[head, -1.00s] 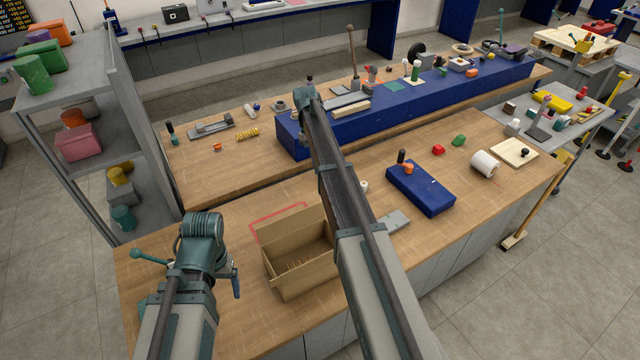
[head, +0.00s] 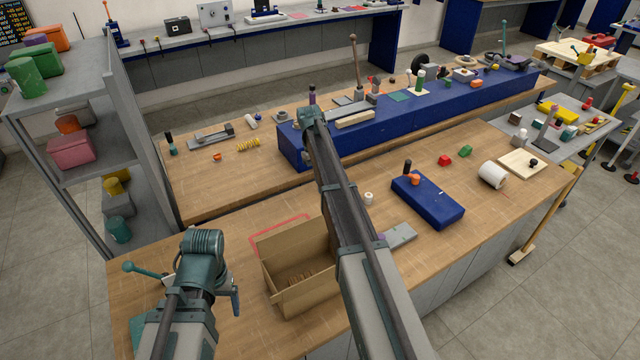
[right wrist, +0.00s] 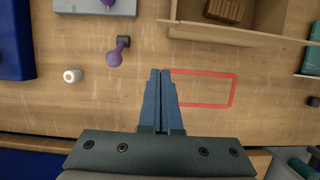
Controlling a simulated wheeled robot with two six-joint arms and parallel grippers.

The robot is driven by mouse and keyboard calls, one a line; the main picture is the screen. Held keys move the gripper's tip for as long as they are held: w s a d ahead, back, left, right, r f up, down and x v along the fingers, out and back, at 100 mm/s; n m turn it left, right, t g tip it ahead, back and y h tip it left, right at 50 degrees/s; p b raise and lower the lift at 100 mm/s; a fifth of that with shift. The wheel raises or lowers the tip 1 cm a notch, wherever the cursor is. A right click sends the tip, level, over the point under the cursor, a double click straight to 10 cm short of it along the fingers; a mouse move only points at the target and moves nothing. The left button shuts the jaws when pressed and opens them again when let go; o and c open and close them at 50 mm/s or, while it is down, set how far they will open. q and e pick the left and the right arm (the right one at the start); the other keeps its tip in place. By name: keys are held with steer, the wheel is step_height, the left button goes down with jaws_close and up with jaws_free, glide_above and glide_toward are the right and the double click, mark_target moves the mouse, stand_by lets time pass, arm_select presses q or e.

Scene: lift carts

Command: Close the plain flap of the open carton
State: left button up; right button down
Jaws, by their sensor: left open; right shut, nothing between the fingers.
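The open brown carton (head: 292,298) stands on the near wooden bench between my two arms. Its plain flap (head: 285,240) stands up on the far side; my right arm covers the carton's right part. In the right wrist view the carton (right wrist: 268,14) is at the top, with a flap edge (right wrist: 235,36) along its lower side. My right gripper (right wrist: 160,72) is shut and empty, over bare bench beyond the carton, beside a red outline. In the head view its fingers are hidden. My left gripper (head: 236,297) is open, left of the carton and apart from it; its fingers show only partly.
The red outline (head: 280,232) lies on the bench behind the carton. A purple-knobbed item (right wrist: 115,52), a white roll (right wrist: 72,76), a grey plate (head: 397,236) and a blue case (head: 428,203) are right of the carton. A shelf (head: 85,110) stands at the left.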

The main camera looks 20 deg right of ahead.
arm_select(q)
step_height(320, 180, down, 4)
steer(key=b, duration=0.3)
steer(key=shift+f, duration=0.15)
arm_select(e)
steer(key=s+f, duration=0.4)
steer(key=s, duration=0.1)
steer(key=shift+s+d+f, duration=0.15)
steer(key=shift+s+d, duration=0.15)
steer(key=shift+d, duration=0.05)
arm_select(q)
steer(key=shift+r+p, duration=0.4)
steer(key=shift+r, duration=0.1)
arm_select(e)
steer(key=shift+s+t, duration=0.45)
steer(key=shift+t, duration=0.45)
arm_select(q)
steer(key=shift+r, duration=0.25)
arm_select(e)
steer(key=shift+s+d+r+t, duration=0.1)
steer(key=shift+s+r+t, duration=0.1)
steer(key=shift+t, duration=0.3)
